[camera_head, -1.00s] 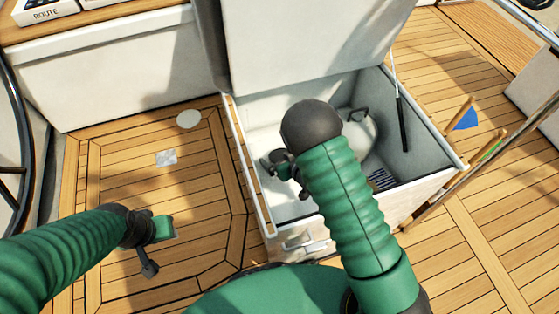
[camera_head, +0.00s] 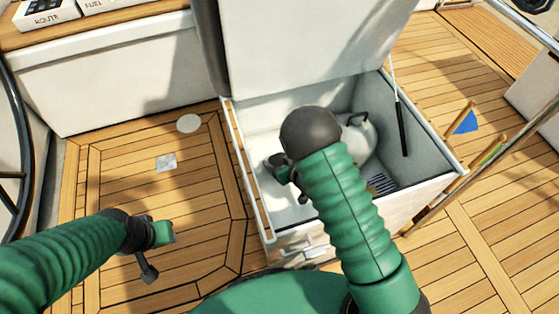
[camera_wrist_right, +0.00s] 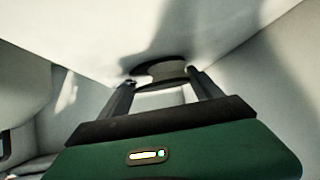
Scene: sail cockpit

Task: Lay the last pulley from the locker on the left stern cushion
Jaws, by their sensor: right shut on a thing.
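My right arm reaches into the open white locker (camera_head: 252,185). Its gripper (camera_head: 278,170) is low inside, with the fingertips hidden in the head view. In the right wrist view the gripper (camera_wrist_right: 162,82) is shut on a dark, rounded thing with a paler middle, apparently the pulley (camera_wrist_right: 160,71), held between the fingertips. My left gripper (camera_head: 160,250) hangs empty over the teak floor, left of the locker. Whether its jaws are apart is unclear. I cannot make out the left stern cushion in these views.
The locker's raised lid (camera_head: 310,45) stands behind my right arm, with a dark strut (camera_head: 402,125) at its right. A pale, rounded object with a dark handle (camera_head: 362,140) and a blue striped item (camera_head: 382,183) lie inside. Teak floor (camera_head: 200,190) at left is largely clear.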

